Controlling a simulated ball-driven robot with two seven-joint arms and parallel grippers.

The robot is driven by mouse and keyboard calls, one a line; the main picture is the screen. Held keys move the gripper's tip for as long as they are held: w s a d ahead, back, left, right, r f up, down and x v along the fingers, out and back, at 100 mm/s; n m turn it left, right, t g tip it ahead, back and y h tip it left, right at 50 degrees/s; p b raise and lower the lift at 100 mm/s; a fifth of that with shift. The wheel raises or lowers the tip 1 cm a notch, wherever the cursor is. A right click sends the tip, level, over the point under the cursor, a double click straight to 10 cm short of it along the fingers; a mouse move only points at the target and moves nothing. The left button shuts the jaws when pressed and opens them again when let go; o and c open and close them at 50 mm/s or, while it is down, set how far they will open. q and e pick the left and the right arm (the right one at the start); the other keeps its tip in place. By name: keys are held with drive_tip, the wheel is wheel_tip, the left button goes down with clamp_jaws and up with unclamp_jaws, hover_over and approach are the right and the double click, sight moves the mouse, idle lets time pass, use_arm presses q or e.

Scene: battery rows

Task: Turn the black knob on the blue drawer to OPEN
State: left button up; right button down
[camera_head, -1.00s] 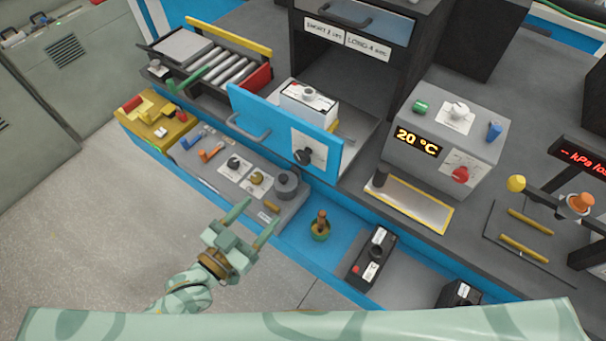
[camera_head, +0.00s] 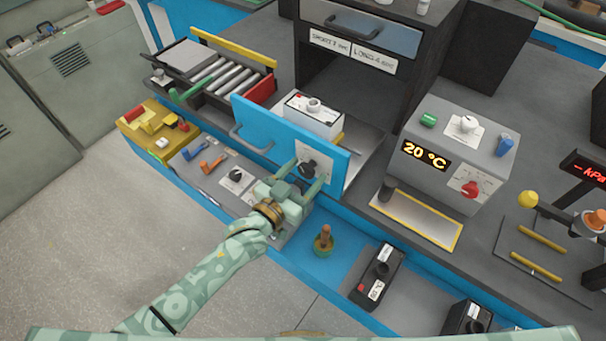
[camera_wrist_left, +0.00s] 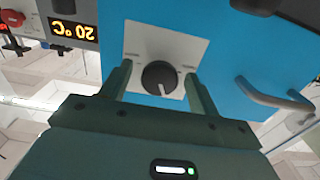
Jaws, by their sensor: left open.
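The blue drawer (camera_head: 262,125) stands pulled out, its front facing my left arm. The black knob (camera_head: 308,168) sits on a white label plate at the right part of that front. In the left wrist view the knob (camera_wrist_left: 159,78) shows a white pointer mark aimed toward the gripper's palm; the label words are too small to read. My left gripper (camera_head: 302,183) is open, its fingers on either side of the knob in the left wrist view (camera_wrist_left: 160,82), with visible gaps to it. My right gripper is out of view.
A grey-handled bar (camera_head: 252,140) is on the drawer front, left of the knob. A white box (camera_head: 313,112) sits in the drawer. Below are a panel with small knobs (camera_head: 236,176), an orange-topped plunger (camera_head: 324,240) and a black box (camera_head: 377,272). A 20 °C control box (camera_head: 440,135) stands right.

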use_arm(q)
drive_tip(key=c, duration=1)
drive_tip(key=shift+o, duration=0.2)
drive_tip(key=shift+n, duration=0.4)
drive_tip(key=shift+r+n+p, duration=0.1)
drive_tip(key=shift+n+p, duration=0.55)
drive_tip(key=shift+n, duration=0.35)
drive_tip(key=n, duration=0.2)
drive_tip(key=shift+n+p, duration=0.3)
drive_tip(key=shift+p, duration=0.1)
drive_tip(key=n, duration=0.3)
drive_tip(key=shift+n+p, duration=0.3)
drive_tip(key=shift+n, duration=1.4)
